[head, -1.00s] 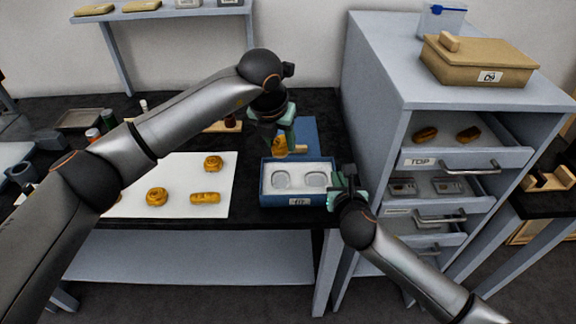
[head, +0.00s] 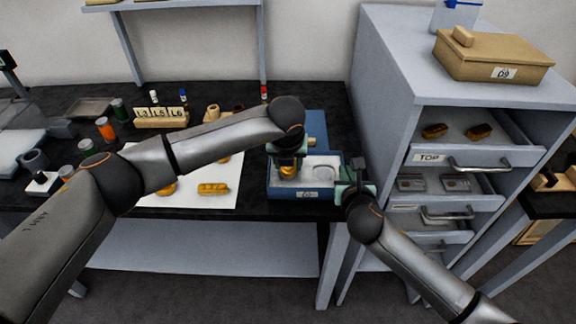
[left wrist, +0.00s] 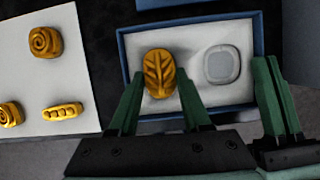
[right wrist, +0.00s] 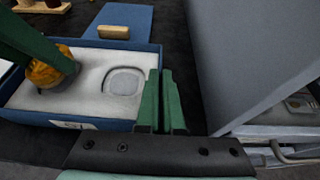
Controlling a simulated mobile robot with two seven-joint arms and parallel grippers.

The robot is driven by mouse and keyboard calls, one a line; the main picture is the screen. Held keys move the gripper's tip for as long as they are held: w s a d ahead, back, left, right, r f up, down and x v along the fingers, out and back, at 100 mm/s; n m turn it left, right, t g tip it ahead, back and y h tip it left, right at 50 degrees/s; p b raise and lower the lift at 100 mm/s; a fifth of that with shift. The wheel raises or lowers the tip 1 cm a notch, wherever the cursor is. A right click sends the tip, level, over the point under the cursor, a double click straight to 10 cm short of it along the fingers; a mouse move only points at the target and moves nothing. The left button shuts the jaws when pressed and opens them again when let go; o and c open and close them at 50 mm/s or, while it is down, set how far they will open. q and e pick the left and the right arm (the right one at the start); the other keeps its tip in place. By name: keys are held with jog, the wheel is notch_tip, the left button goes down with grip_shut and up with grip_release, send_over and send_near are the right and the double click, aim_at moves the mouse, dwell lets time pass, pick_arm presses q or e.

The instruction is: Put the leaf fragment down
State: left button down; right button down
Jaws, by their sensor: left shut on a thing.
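The gold leaf fragment (left wrist: 158,72) has raised veins. My left gripper (head: 288,166) is shut on it, one finger on each side, over the left recess of the blue box (head: 305,194). The fragment also shows in the right wrist view (right wrist: 48,72), low at the pale foam insert; I cannot tell whether it touches the foam. The right recess (left wrist: 221,65) is empty. My right gripper (right wrist: 161,100) has its fingers close together, with nothing visible between them, beside the box's right wall. It also shows in the head view (head: 354,186).
Gold pieces lie on a white sheet (left wrist: 50,92) left of the box. A blue lid-like panel (right wrist: 125,20) lies behind the box. A grey cabinet (head: 385,110) with open drawers (head: 480,157) stands close on the right. Bottles and a label rack (head: 160,117) are at the back left.

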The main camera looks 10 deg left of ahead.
pick_arm(q)
jog(key=shift+f, duration=0.6)
jog(key=shift+f, duration=0.15)
jog(key=shift+s+a+f, duration=0.1)
jog(key=shift+s+f, duration=0.15)
jog(key=shift+f, duration=0.35)
pick_arm(e)
jog(key=shift+s+a+r, duration=0.1)
jog(key=shift+s+r, duration=0.05)
jog(key=shift+r, duration=0.05)
pick_arm(q)
jog(key=shift+c, duration=1.9)
grip_release()
pick_arm(e)
jog(key=shift+r, duration=0.1)
pick_arm(q)
jog(key=shift+w+r, duration=0.1)
jog(key=shift+r, duration=0.25)
jog(key=v, duration=1.2)
jog(key=shift+r, duration=0.4)
pick_arm(e)
jog(key=shift+f, duration=0.3)
pick_arm(q)
jog(key=shift+w, duration=0.1)
pick_arm(e)
jog(key=c, duration=1)
grip_release()
